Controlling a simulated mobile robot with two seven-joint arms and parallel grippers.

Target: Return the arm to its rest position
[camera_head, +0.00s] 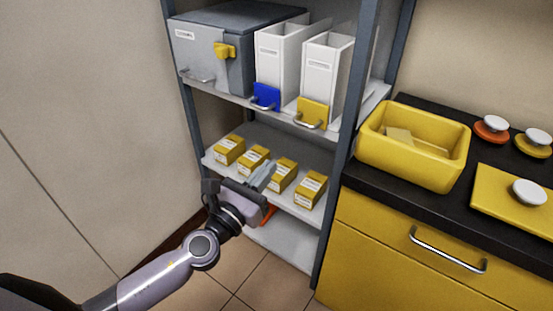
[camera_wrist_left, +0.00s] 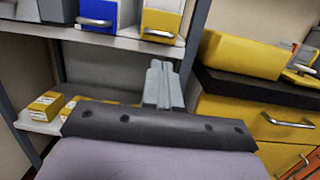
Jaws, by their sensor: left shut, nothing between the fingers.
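My left arm (camera_head: 160,279) reaches in from the lower left in the head view. Its gripper (camera_head: 262,174) is in front of the shelf rack, at the level of the shelf with yellow boxes. The fingers are together and hold nothing. In the left wrist view the closed fingers (camera_wrist_left: 160,84) point up and away toward the rack, in front of its right side. My right gripper is in neither view.
Yellow boxes (camera_head: 310,189) stand in a row on the middle shelf (camera_head: 318,214). A grey case (camera_head: 212,55) and white holders (camera_head: 325,75) fill the shelf above. A yellow bin (camera_head: 430,168) stands on the dark counter (camera_head: 400,196) at right. Floor (camera_head: 262,280) is clear.

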